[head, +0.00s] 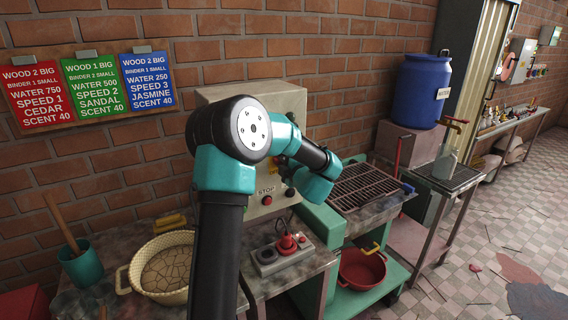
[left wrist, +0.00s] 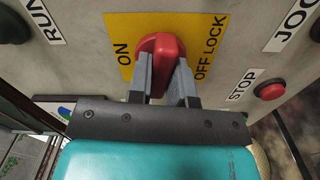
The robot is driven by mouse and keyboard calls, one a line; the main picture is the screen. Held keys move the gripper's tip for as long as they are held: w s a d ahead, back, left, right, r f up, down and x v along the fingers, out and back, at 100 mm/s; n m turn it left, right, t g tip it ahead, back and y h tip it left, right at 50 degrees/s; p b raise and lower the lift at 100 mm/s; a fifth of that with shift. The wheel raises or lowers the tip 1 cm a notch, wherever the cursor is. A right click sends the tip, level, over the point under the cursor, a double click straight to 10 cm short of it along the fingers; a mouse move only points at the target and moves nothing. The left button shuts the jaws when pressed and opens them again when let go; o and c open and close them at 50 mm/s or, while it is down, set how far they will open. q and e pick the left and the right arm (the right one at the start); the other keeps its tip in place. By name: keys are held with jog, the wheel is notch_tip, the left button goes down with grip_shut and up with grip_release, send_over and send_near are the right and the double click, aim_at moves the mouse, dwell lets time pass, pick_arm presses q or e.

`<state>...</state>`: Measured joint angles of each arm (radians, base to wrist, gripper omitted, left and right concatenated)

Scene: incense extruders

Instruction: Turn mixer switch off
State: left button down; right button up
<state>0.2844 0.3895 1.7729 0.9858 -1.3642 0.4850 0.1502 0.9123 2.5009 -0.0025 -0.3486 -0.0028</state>
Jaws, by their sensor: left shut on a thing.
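The mixer switch is a red rotary knob (left wrist: 160,46) on a yellow plate (left wrist: 119,31) marked ON at left and OFF LOCK at right. In the left wrist view my left gripper (left wrist: 158,78) is shut on the knob, a grey finger on each side. The knob stands between the two labels; I cannot tell which position it is set to. In the head view my left arm reaches across the grey control box (head: 285,101), and the arm hides the knob and fingertips. My right gripper is not in view.
A red STOP button (left wrist: 270,90) sits to the right of the switch. Below the box are a socket block (head: 283,255) with a red plug, a woven basket (head: 163,267) and a teal cup (head: 82,265). A metal grate (head: 365,186) lies to the right.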

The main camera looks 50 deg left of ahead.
pick_arm(q)
jog(key=shift+n, duration=1)
jog(key=c, duration=1)
grip_release()
jog(key=shift+c, duration=0.2)
jog(key=shift+d, duration=0.1)
jog(key=v, duration=1.7)
jog(key=shift+d, duration=0.1)
